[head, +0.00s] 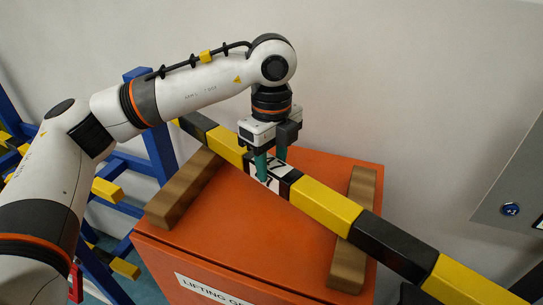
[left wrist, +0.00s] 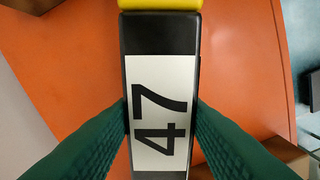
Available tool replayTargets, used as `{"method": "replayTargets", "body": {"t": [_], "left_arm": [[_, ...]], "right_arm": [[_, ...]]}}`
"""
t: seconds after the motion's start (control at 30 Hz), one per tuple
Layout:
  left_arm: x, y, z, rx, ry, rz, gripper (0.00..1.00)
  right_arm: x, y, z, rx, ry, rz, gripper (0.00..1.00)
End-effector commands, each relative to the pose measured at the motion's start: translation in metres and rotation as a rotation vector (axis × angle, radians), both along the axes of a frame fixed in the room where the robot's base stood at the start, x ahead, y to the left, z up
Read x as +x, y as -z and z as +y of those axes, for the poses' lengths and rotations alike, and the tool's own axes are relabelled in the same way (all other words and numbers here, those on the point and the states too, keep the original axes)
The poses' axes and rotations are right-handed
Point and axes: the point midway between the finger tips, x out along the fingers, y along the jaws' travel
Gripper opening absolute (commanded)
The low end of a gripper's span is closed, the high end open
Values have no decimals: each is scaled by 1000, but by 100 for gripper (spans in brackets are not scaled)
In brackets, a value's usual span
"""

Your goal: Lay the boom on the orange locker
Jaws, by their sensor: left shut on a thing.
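The boom (head: 325,206) is a long square bar with yellow and black bands. It runs from upper left to lower right across the top of the orange locker (head: 320,170). My left gripper (head: 270,170) is shut on the boom at its white "47" label, with a green finger on each side. The label (left wrist: 160,110) fills the middle of the left wrist view between the fingers. The boom crosses over two wooden blocks (head: 185,187) on the locker top. I cannot tell whether it touches them. My right gripper is not in view.
A blue rack (head: 150,160) with yellow pieces stands left of the locker. A grey cabinet (head: 512,180) with a blue round fitting is on the wall at the right, near the boom's right-hand stretch. A pale wall stands behind.

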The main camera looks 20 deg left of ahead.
Motion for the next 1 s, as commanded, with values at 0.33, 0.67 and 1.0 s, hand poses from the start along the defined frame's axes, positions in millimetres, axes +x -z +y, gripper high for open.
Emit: {"method": "replayTargets", "body": {"t": [0.33, 0.67, 1.0], "left_arm": [[0, 1, 0, 0, 0, 0, 55], [0, 0, 0, 0, 0, 0, 62], [1, -46, -1, -1, 0, -5, 62]], "right_arm": [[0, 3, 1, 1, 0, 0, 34], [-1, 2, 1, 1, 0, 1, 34], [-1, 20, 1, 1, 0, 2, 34]]}}
